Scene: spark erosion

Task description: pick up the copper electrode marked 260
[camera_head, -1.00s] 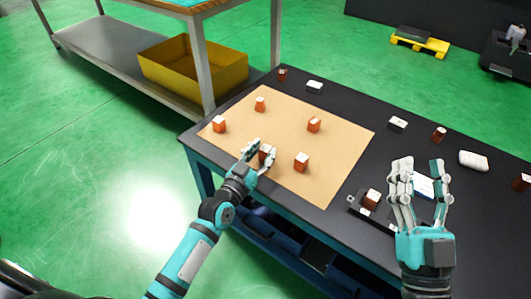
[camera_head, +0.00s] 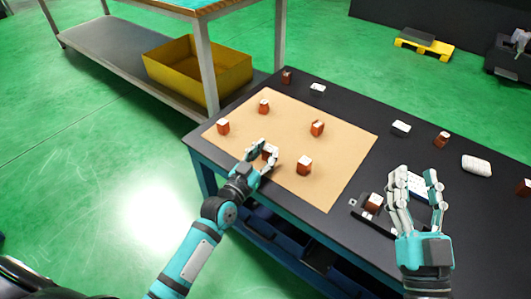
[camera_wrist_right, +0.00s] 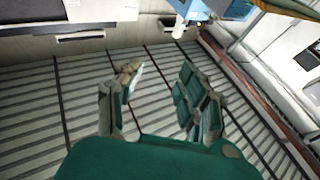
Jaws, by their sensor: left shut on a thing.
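Several small copper electrodes with white tops stand on the tan mat (camera_head: 345,150). My left gripper (camera_head: 264,153) is shut on one copper electrode (camera_head: 269,150) at the mat's near left part; the fingers hide much of it. Another electrode (camera_head: 304,166) stands to the right of it, and others stand behind: one at the left (camera_head: 223,127), one at the back (camera_head: 264,107) and one at the right (camera_head: 317,128). The markings are too small to read, so I cannot tell which is 260.
The dark table (camera_head: 365,115) also bears a black holder (camera_head: 359,206) with a copper block (camera_head: 374,201), a white rounded item (camera_head: 476,165), white-topped boxes (camera_head: 401,128) and reddish blocks (camera_head: 441,139). A yellow bin (camera_head: 190,72) sits on a shelf at the back left.

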